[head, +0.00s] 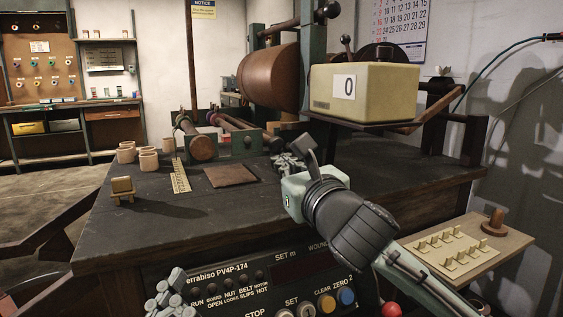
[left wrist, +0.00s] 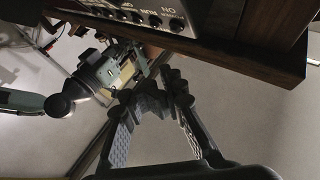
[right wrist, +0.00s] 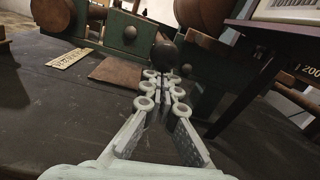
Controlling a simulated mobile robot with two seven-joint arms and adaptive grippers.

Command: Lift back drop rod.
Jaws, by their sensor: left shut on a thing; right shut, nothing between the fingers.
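In the head view two brown rods lie at the green stand on the bench: a front one with a round brown end (head: 203,148) and a back one (head: 232,121). I cannot tell which is the drop rod. My right gripper (head: 289,161) is over the bench, right of the stand; in the right wrist view (right wrist: 163,85) its fingers are shut and empty, with a dark ball knob (right wrist: 165,56) just beyond the tips. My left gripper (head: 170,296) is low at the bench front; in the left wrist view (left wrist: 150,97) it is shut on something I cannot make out.
A yellow counter box (head: 363,92) and a large brown drum (head: 268,77) stand behind. A brown plate (head: 231,175), a pale ruler strip (head: 180,175) and several cups (head: 148,160) lie left on the bench. A peg board (head: 447,247) is at right.

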